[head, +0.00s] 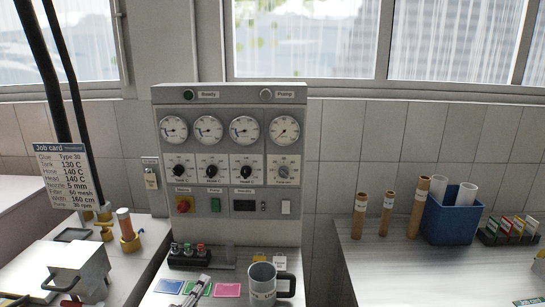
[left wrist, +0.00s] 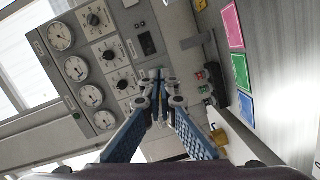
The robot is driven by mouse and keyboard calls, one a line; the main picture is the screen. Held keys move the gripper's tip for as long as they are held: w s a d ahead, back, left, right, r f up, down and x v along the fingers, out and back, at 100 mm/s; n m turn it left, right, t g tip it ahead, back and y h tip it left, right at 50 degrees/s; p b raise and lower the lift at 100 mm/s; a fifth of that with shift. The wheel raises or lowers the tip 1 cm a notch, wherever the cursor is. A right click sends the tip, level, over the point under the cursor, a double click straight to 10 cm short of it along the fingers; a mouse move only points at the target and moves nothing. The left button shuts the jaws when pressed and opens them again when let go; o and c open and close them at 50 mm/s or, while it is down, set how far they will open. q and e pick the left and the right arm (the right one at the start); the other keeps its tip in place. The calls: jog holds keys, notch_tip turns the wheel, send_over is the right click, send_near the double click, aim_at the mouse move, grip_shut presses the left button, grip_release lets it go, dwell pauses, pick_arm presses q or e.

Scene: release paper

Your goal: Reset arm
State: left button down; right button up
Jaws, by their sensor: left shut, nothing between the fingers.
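My left gripper (head: 203,283) shows at the bottom of the head view, low in front of the control panel (head: 228,150). In the left wrist view my left gripper (left wrist: 160,78) has its fingertips together, with nothing between them. Behind it there, the panel (left wrist: 75,35) appears turned on its side, with its round gauges and black knobs. My right gripper is in neither view.
A grey mug (head: 262,282) stands on the bench right of my left gripper. Pink, green and blue cards (head: 227,290) lie close by. A blue bin (head: 450,220) and brown tubes (head: 388,214) stand on the right bench. A job card (head: 62,175) stands at left.

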pick_arm(q)
jog(key=s+d+f+m+g, duration=0.3)
jog(key=s+f+m+g, duration=0.55)
jog(key=s, duration=0.75)
jog(key=s+a+f+m+g+y, duration=0.2)
jog(key=s+a+f+m, duration=0.15)
jog(key=s, duration=0.75)
jog(key=s+a+f+m+g+y, duration=0.1)
jog(key=s+a+f+m+g, duration=0.2)
jog(key=s, duration=0.7)
notch_tip(320, 180, down, 30)
jog(key=s+d+g+b, duration=0.1)
jog(key=s+b, duration=0.1)
jog(key=b, duration=0.2)
jog(key=s+a+f+g+b, duration=0.1)
jog(key=s+a+f+b, duration=0.1)
jog(key=s+f, duration=1.5)
notch_tip(320, 180, down, 3)
jog(key=shift+s+a+f+b, duration=0.1)
jog(key=shift+s+a+b, duration=0.2)
jog(key=shift+a+b, duration=0.15)
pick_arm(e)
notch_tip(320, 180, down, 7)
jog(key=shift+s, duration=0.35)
